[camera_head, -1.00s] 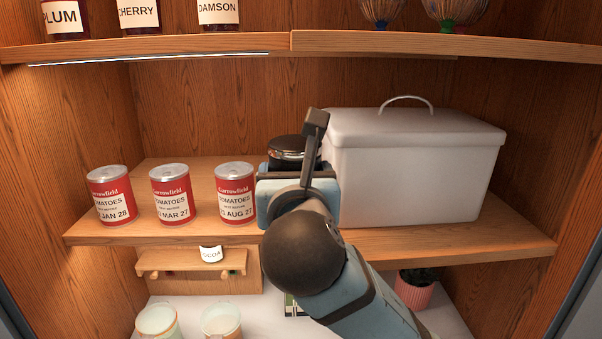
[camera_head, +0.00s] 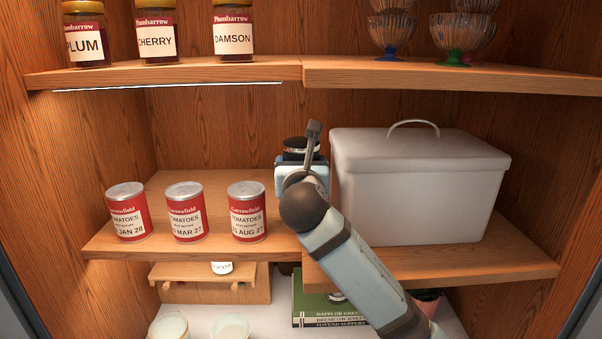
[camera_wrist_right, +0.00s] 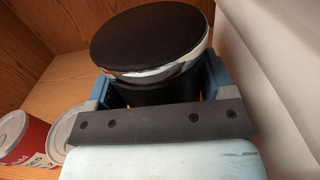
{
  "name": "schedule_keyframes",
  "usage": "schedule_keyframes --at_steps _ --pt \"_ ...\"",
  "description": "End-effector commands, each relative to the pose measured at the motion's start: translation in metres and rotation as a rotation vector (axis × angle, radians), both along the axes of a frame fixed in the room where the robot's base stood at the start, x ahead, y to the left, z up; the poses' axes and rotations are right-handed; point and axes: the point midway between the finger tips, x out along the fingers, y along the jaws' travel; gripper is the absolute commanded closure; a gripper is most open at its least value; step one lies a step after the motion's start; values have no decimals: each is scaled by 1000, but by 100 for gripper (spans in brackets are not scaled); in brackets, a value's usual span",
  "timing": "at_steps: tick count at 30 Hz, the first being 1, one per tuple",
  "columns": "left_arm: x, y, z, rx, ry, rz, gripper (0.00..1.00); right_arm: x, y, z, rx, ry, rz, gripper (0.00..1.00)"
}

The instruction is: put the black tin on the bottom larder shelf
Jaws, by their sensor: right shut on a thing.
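The black tin (camera_head: 299,146) is in the gap between the tomato cans and the white bin, towards the back of the lower wooden shelf (camera_head: 225,183). My right gripper (camera_head: 301,160) is shut on it. In the right wrist view, the tin's round black lid with a shiny rim (camera_wrist_right: 150,35) stands above the gripper's jaws (camera_wrist_right: 157,92), which are on either side of its black body. The tin looks upright. Its base is hidden, so I cannot tell whether it touches the shelf. My left gripper is not in view.
Several red tomato cans (camera_head: 186,212) stand left of the gripper. A large white lidded bin (camera_head: 415,185) is close on its right. The upper shelf (camera_head: 400,75) holds jam jars (camera_head: 157,32) and glass bowls (camera_head: 462,35). Below are green books (camera_head: 328,310) and cups (camera_head: 230,325).

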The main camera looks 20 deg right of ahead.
Motion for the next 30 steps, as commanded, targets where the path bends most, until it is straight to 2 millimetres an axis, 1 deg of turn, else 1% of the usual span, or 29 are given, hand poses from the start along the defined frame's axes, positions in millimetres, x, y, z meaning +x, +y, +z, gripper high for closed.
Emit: schedule_keyframes --at_steps 1,3,5,10,15,16,17,18,19,27,30 --pt "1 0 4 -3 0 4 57 0 0 -6 0 2 0 65" --pt "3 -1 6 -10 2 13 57 0 0 -16 0 2 0 65" --pt "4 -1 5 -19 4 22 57 -1 0 -21 -1 0 0 65" --pt "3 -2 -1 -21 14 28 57 -1 0 -21 -1 -2 0 65" --pt "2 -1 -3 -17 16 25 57 -1 0 -24 -2 -2 -1 65" --pt "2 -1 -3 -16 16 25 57 0 0 -25 0 0 0 19" --pt "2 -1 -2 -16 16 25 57 0 0 -25 0 0 0 12" --pt "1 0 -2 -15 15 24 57 0 0 -25 0 0 0 3" --pt "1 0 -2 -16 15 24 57 0 0 -25 0 0 0 0" --pt "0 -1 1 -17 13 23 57 -1 0 -22 0 -1 0 0" --pt "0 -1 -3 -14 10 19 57 -10 3 -24 -1 -1 1 0"
